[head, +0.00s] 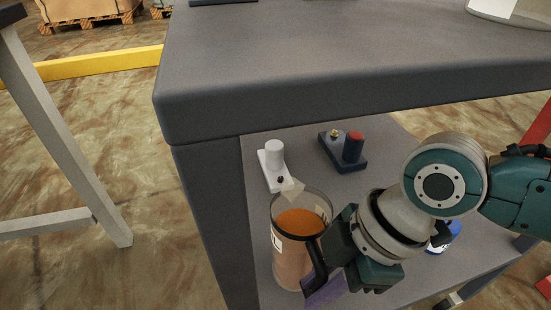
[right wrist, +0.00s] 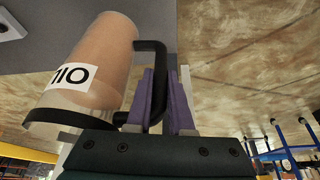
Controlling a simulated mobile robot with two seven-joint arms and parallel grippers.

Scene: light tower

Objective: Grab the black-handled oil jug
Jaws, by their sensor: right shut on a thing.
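The oil jug (head: 293,255) is a clear cylinder with orange-brown oil, a dark rim and a white label. In the head view it is at the shelf under the grey table top. In the right wrist view the jug (right wrist: 100,60) shows its label and its black handle (right wrist: 152,85). My right gripper (head: 322,280) has its purple fingers on either side of the handle and is shut on it. The fingers also show in the right wrist view (right wrist: 163,105). I cannot tell whether the jug's base touches the shelf. My left gripper is not in view.
The grey table top (head: 330,60) overhangs the shelf (head: 395,180). Behind the jug are a white fixture (head: 274,165) and a dark block with a red-topped cylinder (head: 352,148). A blue-and-white item (head: 447,236) is partly hidden by my right arm. A yellow floor beam (head: 100,63) lies at left.

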